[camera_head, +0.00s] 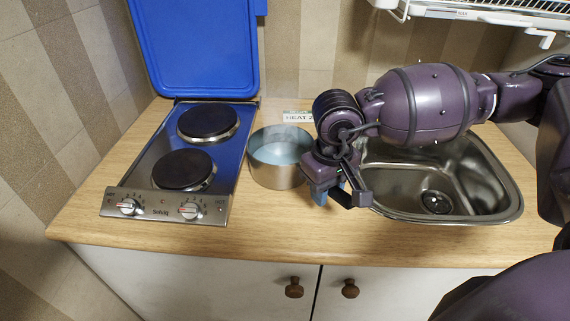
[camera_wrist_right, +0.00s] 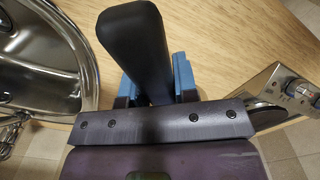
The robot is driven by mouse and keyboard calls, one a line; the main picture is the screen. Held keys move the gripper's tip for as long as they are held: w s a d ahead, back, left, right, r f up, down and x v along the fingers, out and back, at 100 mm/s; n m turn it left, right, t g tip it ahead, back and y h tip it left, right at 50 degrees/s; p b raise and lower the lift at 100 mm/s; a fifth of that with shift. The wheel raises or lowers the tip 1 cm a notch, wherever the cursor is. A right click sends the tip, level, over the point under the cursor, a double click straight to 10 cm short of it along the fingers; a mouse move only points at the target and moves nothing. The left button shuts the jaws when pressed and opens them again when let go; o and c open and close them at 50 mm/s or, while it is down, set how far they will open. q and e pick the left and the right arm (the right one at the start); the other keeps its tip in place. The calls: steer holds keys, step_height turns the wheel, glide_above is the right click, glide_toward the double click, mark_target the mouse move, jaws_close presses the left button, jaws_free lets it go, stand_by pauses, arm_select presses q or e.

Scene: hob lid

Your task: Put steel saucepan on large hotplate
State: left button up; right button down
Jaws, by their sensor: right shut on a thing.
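The steel saucepan (camera_head: 277,178) is upright on or just above the wooden worktop, between the hob (camera_head: 160,205) and the sink. It is open at the top with a pale blue inside. My right gripper (camera_head: 340,194) is at the pan's right side, its blue fingers shut on the black handle (camera_wrist_right: 135,45) in the right wrist view. The hob has two dark hotplates: a rear one (camera_head: 208,121) and a front one (camera_head: 184,169). Both are bare; they look close in size, the rear one perhaps larger. My left gripper is not in view.
The blue hob lid (camera_head: 195,45) stands open behind the hob. A card reading "HEAT" (camera_head: 298,117) is behind the pan, partly hidden. The steel sink (camera_head: 480,205) is at the right. A white rack (camera_head: 490,10) hangs at upper right. Front worktop is clear.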

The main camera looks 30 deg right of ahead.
steer(key=shift+r+p, duration=0.4)
steer(key=shift+r, duration=1.05)
